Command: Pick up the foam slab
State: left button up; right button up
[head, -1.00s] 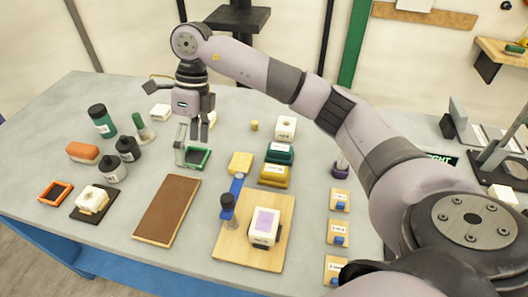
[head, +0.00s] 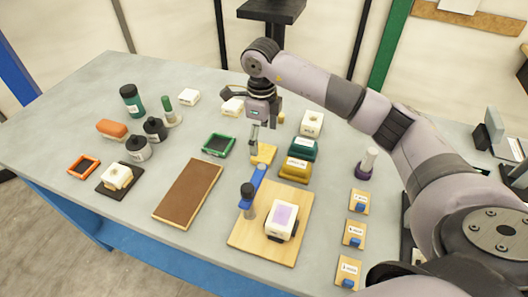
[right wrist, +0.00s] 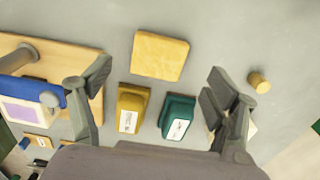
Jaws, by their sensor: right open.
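The foam slab, a yellow square block I take to be the task's slab, lies flat on the grey table. It shows in the head view (head: 264,154), partly behind my gripper, and whole in the right wrist view (right wrist: 160,56). My right gripper (head: 264,129) hangs above the table over the slab's far side, apart from it. In the right wrist view its two fingers (right wrist: 158,88) are spread wide and nothing is between them in their grasp. The slab lies beyond the fingertips, between their lines. My left gripper is not in view.
Yellow (head: 295,169) and teal (head: 302,149) blocks stand close right of the slab. A wooden board (head: 245,232) with a blue-armed fixture (head: 259,180) is in front. A green-rimmed tray (head: 218,146) is to the left. A small yellow cylinder (right wrist: 259,82) stands behind.

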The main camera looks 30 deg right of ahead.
aim_at(262, 152)
jog(key=shift+s+f+p, duration=0.1)
jog(key=shift+f+p, duration=0.3)
jog(key=shift+f, duration=0.2)
notch_tip(262, 152, down, 4)
jog(key=shift+r+p, duration=0.2)
jog(key=shift+p, duration=0.5)
jog(key=shift+f, duration=0.4)
jog(key=shift+c, duration=0.2)
jog(key=c, duration=0.9)
